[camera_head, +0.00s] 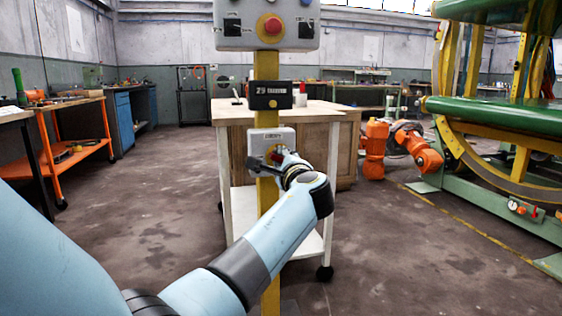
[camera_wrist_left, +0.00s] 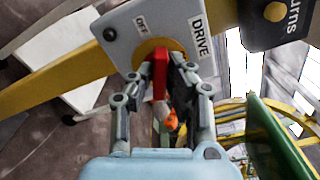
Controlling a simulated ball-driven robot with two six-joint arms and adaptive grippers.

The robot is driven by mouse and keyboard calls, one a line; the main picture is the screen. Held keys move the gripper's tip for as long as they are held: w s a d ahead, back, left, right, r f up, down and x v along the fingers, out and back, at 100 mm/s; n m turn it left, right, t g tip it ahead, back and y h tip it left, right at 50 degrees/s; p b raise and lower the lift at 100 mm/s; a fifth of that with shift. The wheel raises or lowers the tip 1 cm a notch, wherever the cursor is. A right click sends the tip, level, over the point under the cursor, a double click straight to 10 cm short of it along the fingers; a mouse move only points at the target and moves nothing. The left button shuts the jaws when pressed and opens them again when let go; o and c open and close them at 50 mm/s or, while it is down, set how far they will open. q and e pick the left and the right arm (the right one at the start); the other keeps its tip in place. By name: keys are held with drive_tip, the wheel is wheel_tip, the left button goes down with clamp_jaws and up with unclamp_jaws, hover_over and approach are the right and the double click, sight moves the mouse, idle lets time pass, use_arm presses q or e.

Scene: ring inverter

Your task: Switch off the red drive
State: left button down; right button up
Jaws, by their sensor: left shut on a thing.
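The grey drive switch box (camera_head: 262,137) is mounted on a yellow post in the head view. In the wrist view the box (camera_wrist_left: 160,20) shows tilted, with the labels OFF and DRIVE. Its red handle (camera_wrist_left: 160,72) stands out from a yellow round plate (camera_wrist_left: 146,47). My left gripper (camera_wrist_left: 163,80) is at the box with its two fingers on either side of the red handle, shut on it. In the head view the left gripper (camera_head: 279,158) covers most of the handle. The right gripper is not in view.
Above on the post are a black box (camera_head: 270,95) and a grey panel (camera_head: 233,37) with a red push button (camera_head: 271,26). A white-legged bench (camera_head: 229,111) stands behind the post. The green and yellow machine (camera_head: 490,110) is at right. Open floor (camera_head: 150,215) lies to the left.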

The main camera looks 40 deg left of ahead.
use_arm(q)
drive_tip(key=n+b, duration=0.2)
drive_tip(key=n, duration=0.3)
drive_tip(key=shift+f+b, duration=0.15)
drive_tip(key=shift+b, duration=0.2)
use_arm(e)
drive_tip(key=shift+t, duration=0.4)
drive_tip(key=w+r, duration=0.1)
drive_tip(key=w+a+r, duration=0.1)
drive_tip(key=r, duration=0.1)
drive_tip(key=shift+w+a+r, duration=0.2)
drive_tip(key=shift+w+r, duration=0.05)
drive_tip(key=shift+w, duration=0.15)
use_arm(q)
drive_tip(key=c, duration=1.3)
unclamp_jaws()
drive_tip(key=v, duration=0.7)
drive_tip(key=shift+s+d, duration=0.15)
drive_tip(key=shift+d, duration=0.05)
